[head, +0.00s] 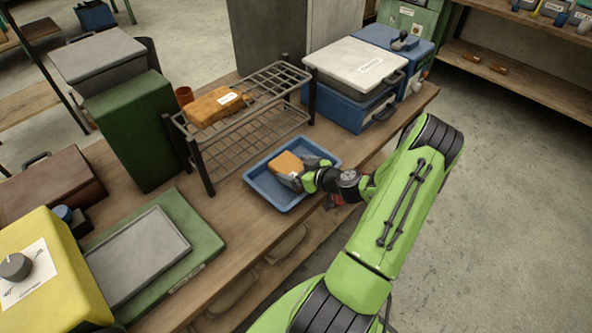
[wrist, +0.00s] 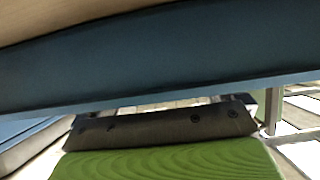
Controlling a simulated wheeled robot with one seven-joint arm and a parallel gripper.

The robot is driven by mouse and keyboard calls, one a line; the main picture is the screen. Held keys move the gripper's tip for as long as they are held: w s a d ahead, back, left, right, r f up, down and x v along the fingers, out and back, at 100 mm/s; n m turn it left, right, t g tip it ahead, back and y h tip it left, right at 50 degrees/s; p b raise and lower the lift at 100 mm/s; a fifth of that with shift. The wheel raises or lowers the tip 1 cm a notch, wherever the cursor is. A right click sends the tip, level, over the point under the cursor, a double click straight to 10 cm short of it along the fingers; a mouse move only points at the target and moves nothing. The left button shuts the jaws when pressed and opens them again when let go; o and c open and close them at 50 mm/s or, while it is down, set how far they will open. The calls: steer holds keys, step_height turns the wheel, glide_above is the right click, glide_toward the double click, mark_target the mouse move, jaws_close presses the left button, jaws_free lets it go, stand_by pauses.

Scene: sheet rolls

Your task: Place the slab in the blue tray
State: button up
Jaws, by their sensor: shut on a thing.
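An orange slab (head: 287,161) is held at the end of my arm, over the inside of the blue tray (head: 254,181). My gripper (head: 301,171) is shut on the slab and hides its right end. I cannot tell whether the slab touches the tray floor. The tray stands on the wooden bench in front of the wire rack. In the wrist view a broad blue band (wrist: 160,55) crosses close to the camera, probably the tray wall. My gripper's dark and green parts show below it; the slab cannot be made out there.
The wire rack (head: 262,122) stands just behind the tray, with another orange block (head: 214,106) bearing a white label on top. Blue and grey cases (head: 352,76) stand to the right. A dark green box (head: 133,130) stands left. Bare bench lies left of the tray.

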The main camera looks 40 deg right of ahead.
stand_by(0.3)
steer(key=o, duration=1.1)
steer(key=shift+r, duration=0.1)
